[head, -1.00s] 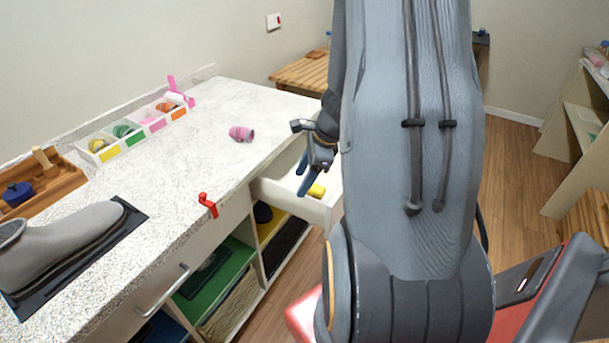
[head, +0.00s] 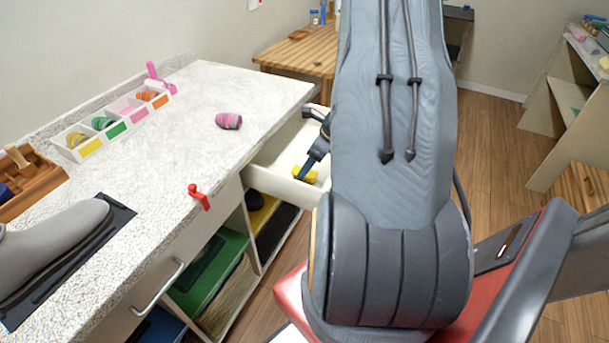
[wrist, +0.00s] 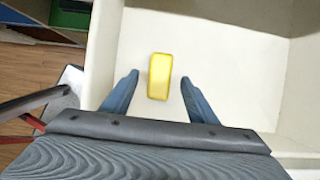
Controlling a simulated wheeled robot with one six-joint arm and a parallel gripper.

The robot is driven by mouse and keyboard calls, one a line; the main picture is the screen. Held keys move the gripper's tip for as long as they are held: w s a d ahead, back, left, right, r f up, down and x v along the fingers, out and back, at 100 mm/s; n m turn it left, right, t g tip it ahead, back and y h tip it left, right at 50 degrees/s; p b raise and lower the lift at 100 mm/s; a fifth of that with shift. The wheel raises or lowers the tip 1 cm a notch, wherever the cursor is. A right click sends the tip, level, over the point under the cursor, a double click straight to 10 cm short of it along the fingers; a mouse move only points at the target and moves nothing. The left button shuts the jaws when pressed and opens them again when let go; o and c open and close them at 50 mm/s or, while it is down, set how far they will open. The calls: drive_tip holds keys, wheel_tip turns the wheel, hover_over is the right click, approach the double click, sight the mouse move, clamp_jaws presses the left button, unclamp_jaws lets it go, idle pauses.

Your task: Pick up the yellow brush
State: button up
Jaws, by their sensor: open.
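The yellow brush (wrist: 160,77) lies in the open white drawer (wrist: 234,75), and in the wrist view it shows as a yellow block with rounded corners. In the head view the brush (head: 304,175) is partly hidden by my gripper. My gripper (wrist: 161,83) is open, with one blue finger on each side of the brush's near part and a gap on both sides. In the head view my gripper (head: 304,170) points down into the drawer. I cannot tell how far the fingertips are above the drawer floor.
The drawer's side walls stand close around my gripper. On the counter (head: 240,85) are a pink striped roll (head: 228,121), a red hook-shaped thing (head: 199,196), a sectioned tray (head: 112,142) and a grey boot-like form (head: 60,238). Open shelves (head: 215,270) lie below.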

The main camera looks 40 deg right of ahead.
drive_tip(key=shift+p+x, duration=0.45)
drive_tip(key=shift+x, duration=1.75)
drive_tip(key=c, duration=1.3)
wheel_tip(320, 180, up, 18)
